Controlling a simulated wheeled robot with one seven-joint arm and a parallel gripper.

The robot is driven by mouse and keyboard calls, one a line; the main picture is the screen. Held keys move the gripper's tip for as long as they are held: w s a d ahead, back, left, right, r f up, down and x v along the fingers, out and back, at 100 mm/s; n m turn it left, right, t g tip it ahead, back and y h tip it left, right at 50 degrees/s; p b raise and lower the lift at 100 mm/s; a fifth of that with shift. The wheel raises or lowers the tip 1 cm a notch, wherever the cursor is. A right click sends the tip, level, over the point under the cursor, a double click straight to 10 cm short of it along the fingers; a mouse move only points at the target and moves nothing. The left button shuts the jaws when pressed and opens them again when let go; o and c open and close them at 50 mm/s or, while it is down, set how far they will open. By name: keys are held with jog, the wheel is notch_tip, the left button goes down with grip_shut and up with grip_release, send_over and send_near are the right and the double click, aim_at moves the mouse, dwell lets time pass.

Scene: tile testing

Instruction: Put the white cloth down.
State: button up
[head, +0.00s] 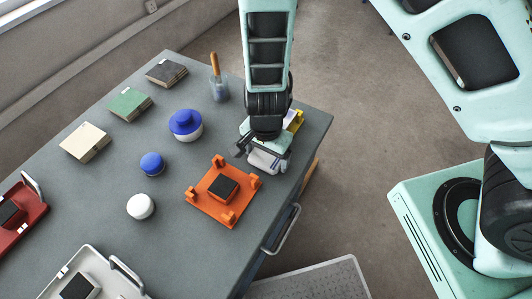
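My gripper (263,157) points down over the right side of the grey table, just behind the orange fixture. A white, pad-like thing (262,160), which looks like the white cloth, shows under the gripper, between its fingers. The gripper and wrist hide part of it. I cannot tell whether the fingers press on it, or whether it touches the table.
The orange fixture (208,207) holds a dark tile (222,188). A yellow object (294,120) is partly hidden behind my gripper. Bare table (95,205) lies front-left.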

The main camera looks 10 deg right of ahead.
aim_at(266, 157)
jog(key=shift+o, duration=0.6)
jog(key=shift+r, duration=0.15)
jog(key=shift+r, duration=0.25)
notch_tip(266, 157, up, 11)
jog(key=p, duration=0.2)
jog(key=s+d+r+n, duration=0.4)
jog(key=s+r+n, duration=1)
jog(key=r+n, duration=0.1)
jog(key=shift+d+n+y, duration=0.2)
jog(key=shift+n+y, duration=0.1)
jog(key=shift+n, duration=0.6)
